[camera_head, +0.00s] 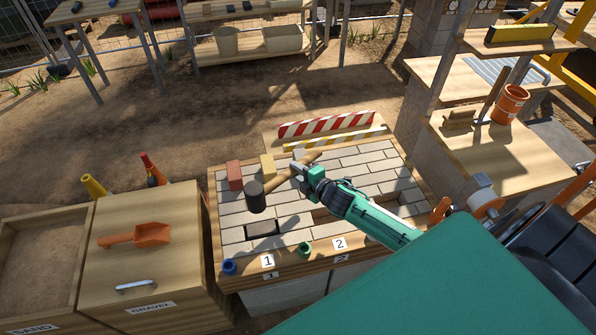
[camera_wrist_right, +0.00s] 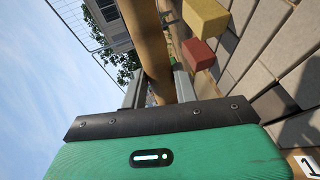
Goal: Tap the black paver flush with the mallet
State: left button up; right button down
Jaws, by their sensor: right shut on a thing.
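The mallet has a black head (camera_head: 255,197) and a wooden handle (camera_head: 279,180). My right gripper (camera_head: 299,171) is shut on the handle and holds the mallet above the paving. The handle also shows between the fingers in the right wrist view (camera_wrist_right: 148,40); the head is not seen there. A gap shows between head and paver in the picture. I cannot tell whether the paver is flush. My left gripper is not in view.
A red block (camera_head: 234,175) and a yellow block (camera_head: 267,165) stand on the paving's back left. A blue cup (camera_head: 229,267) and a green cup (camera_head: 304,250) sit at the front edge. A striped barrier (camera_head: 325,124) stands behind. An orange scoop (camera_head: 136,235) lies on the gravel box.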

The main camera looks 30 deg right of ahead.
notch_tip(320, 180, down, 8)
jog(key=b, duration=0.6)
notch_tip(320, 180, up, 6)
jog(key=p, duration=0.5)
jog(key=shift+f, duration=0.25)
